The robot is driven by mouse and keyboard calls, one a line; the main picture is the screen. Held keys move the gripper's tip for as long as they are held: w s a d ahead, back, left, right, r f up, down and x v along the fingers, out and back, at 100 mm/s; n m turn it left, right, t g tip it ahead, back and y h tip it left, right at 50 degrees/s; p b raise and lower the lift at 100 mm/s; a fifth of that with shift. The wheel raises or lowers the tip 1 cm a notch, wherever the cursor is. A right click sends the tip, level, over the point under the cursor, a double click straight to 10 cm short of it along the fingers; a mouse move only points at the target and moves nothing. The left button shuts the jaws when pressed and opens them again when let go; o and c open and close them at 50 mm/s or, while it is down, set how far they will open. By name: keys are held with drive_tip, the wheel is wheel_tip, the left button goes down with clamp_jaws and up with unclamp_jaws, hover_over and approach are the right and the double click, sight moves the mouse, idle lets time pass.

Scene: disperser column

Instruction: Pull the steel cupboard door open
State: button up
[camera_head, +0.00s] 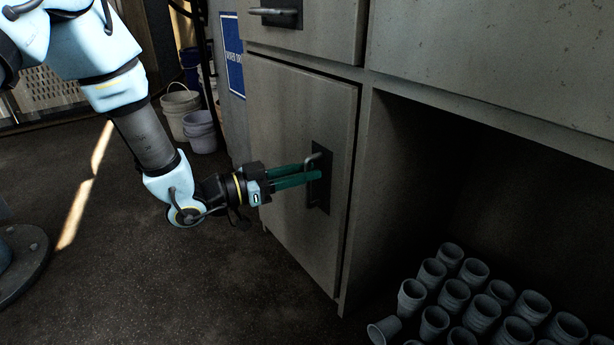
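The grey steel cupboard door (281,124) is below a drawer, left of an open bay. A thin dark gap runs along its right edge, and it looks shut or barely ajar. Its vertical bar handle (313,158) sits on a dark plate near the right edge. My gripper (311,169) reaches in from the left with two green fingers. The fingers lie close together, one on each side of the handle bar, and appear shut on it. The lower finger hides part of the handle.
A drawer with a handle (275,12) is above the door. Several grey cups (482,312) stand in the open bay at right, one lying on its side. Buckets (200,131) stand behind at left. The dark floor (215,285) before the door is clear.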

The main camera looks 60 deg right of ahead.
drive_tip(key=shift+s+d, duration=0.25)
drive_tip(key=shift+d, duration=0.1)
clamp_jaws()
idle(1.3)
